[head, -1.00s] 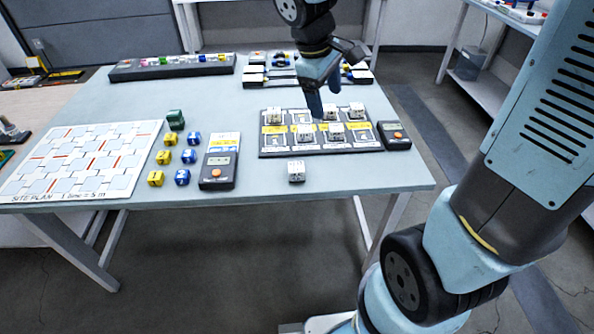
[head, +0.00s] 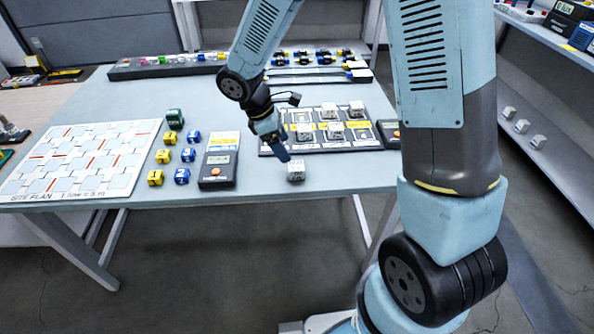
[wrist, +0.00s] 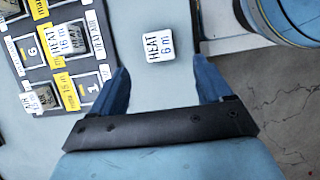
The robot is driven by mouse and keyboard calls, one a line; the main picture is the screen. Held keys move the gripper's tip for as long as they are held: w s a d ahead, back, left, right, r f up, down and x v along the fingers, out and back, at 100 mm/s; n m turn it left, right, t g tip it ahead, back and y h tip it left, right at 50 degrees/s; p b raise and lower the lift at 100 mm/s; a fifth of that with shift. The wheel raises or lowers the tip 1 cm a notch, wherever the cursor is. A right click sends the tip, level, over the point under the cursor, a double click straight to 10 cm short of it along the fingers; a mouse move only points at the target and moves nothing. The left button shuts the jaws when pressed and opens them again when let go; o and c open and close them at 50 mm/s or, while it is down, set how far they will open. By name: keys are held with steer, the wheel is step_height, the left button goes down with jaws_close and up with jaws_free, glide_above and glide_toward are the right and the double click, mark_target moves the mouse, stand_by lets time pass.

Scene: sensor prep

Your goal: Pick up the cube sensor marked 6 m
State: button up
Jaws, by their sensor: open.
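The cube sensor marked "HEAT 6 m" (wrist: 159,46) is a small white-grey cube standing alone on the table in the wrist view. In the head view the same cube (head: 296,170) is near the table's front edge, in front of the sensor tray. My gripper (wrist: 160,82) is open and empty, with its two blue fingers spread to either side. The cube lies beyond the fingertips, between their lines, and nothing touches it. In the head view my gripper (head: 284,157) hangs above and just left of the cube, pointing down.
A dark tray (head: 360,149) with white cubes and yellow labels lies behind the cube. A handheld meter (head: 216,172), blue and yellow cubes and the site plan (head: 80,160) are to the left. The table's front edge is close to the cube.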

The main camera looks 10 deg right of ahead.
mark_target(295, 165)
steer(key=x, duration=1)
steer(key=shift+w+f, duration=0.1)
steer(key=shift+w, duration=0.05)
steer(key=c, duration=1.1)
